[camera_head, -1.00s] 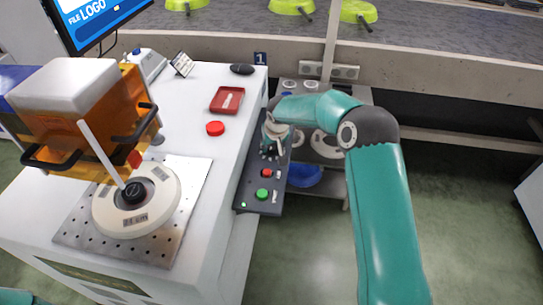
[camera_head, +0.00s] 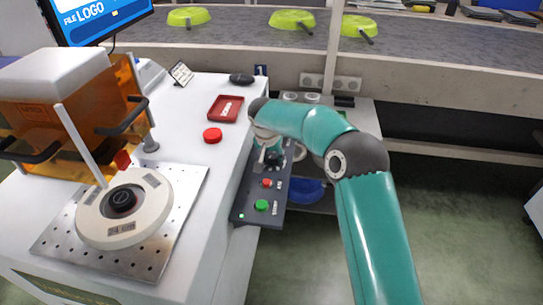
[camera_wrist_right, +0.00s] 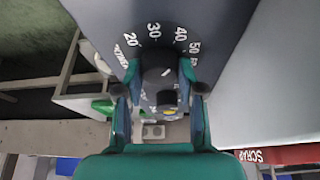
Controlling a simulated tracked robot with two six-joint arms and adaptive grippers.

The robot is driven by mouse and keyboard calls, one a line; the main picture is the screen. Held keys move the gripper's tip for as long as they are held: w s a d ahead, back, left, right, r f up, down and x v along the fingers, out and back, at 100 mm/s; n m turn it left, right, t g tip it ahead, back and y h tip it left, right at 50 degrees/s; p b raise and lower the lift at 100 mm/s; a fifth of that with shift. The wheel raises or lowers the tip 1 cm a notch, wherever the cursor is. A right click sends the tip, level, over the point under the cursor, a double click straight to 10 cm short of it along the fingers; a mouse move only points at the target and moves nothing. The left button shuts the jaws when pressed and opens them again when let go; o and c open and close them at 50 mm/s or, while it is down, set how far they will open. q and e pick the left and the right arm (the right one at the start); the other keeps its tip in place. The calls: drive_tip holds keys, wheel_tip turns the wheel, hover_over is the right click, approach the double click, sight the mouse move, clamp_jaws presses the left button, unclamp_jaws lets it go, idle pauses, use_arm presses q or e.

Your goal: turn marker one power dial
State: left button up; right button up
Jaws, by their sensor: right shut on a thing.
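The black power dial (camera_wrist_right: 158,75) is in the right wrist view, on a dark panel with numbers from 20 to 50 around it. My right gripper (camera_wrist_right: 159,88) has a finger on each side of the dial and is shut on it. In the head view, my right gripper (camera_head: 268,156) reaches down to the far part of the dark control panel (camera_head: 247,207), and its wrist partly hides the dial. A marker sign with a 1 (camera_head: 261,71) stands behind the panel. My left gripper is not in view.
On the panel, a red button (camera_head: 267,182) and a green button (camera_head: 262,205) lie nearer than the dial. The white machine table (camera_head: 190,120) on the left holds a red tray (camera_head: 225,109) and a red knob (camera_head: 212,135). The floor on the right is open.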

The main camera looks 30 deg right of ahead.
drive_tip(key=shift+a, duration=0.1)
drive_tip(key=o, duration=1.1)
drive_tip(key=shift+o, duration=0.2)
drive_tip(key=v, duration=1.1)
drive_tip(key=shift+r, duration=0.4)
drive_tip(key=shift+s+a, duration=0.1)
